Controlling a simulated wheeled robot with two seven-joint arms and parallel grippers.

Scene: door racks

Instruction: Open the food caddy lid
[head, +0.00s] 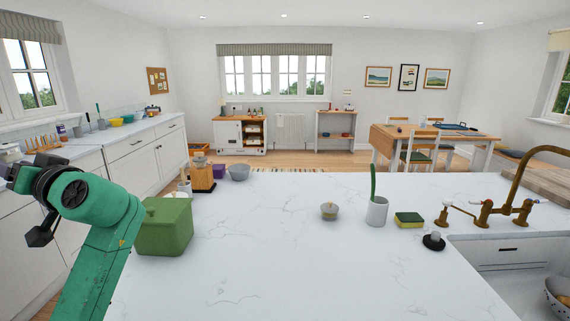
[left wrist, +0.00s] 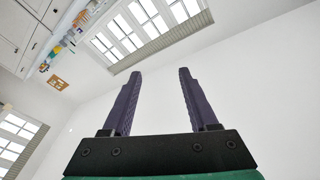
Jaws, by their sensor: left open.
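The green food caddy (head: 164,236) stands on the near left of the white marble counter. My left arm rises in front of the caddy's left side. My left gripper (left wrist: 160,76) is open and empty in the left wrist view, its two purple fingers pointing up at the wall and ceiling. My right gripper is not in view.
Behind the caddy stand a wooden grinder-like item (head: 202,178) and a grey bowl (head: 239,173). A small lidded pot (head: 329,211), a white cup with a green brush (head: 377,211) and a sponge (head: 409,220) sit further right, near the brass tap (head: 485,213). The counter's middle is clear.

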